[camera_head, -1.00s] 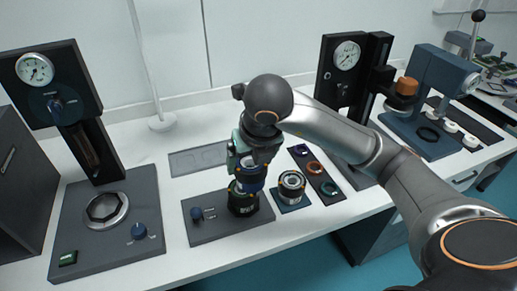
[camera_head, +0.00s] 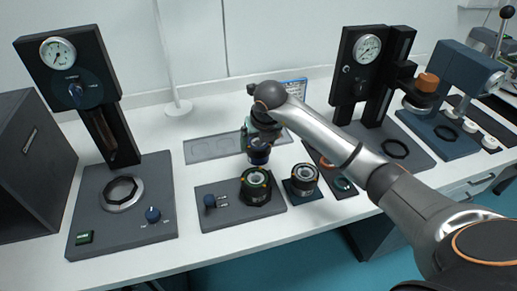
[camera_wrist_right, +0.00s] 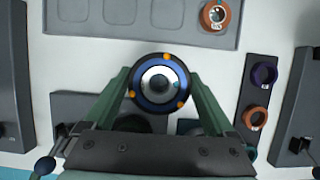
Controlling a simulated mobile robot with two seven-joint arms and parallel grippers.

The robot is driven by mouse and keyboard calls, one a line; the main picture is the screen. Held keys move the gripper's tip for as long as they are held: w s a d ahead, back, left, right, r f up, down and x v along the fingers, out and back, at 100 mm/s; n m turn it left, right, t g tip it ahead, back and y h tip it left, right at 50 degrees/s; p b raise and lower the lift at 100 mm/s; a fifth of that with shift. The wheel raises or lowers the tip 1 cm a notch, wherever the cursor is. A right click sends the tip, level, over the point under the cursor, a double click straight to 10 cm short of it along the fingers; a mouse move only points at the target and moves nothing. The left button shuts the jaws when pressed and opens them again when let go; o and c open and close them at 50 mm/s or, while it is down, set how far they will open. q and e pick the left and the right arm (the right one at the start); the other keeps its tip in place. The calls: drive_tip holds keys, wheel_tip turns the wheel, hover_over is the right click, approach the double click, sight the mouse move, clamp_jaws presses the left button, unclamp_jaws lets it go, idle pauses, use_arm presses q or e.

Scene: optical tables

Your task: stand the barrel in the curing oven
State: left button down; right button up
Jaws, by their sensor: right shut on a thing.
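My right gripper (camera_head: 258,143) is shut on the barrel (camera_head: 259,156), a dark cylinder with a blue band. I hold it upright above the bench, behind the fixture plate and near the recessed tray. In the right wrist view the barrel (camera_wrist_right: 160,82) shows end-on between the green fingers (camera_wrist_right: 158,95), with a blue ring, orange dots and a glassy centre. A dark grey box with a handle (camera_head: 30,160), which looks like the curing oven, stands at the far left edge; its inside is hidden. My left gripper is not in view.
A gauge press (camera_head: 88,110) with a ring seat (camera_head: 122,194) stands between the box and the fixture plate (camera_head: 225,212). The plate carries a black ring holder (camera_head: 256,187). A silver-topped cylinder (camera_head: 304,178) stands beside it. A second gauge stand (camera_head: 362,80) is behind right.

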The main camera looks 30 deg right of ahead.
drive_tip(key=shift+f+p, duration=0.3)
drive_tip(key=shift+f, duration=1.2)
drive_tip(key=shift+f, duration=0.15)
drive_tip(key=o, duration=1.2)
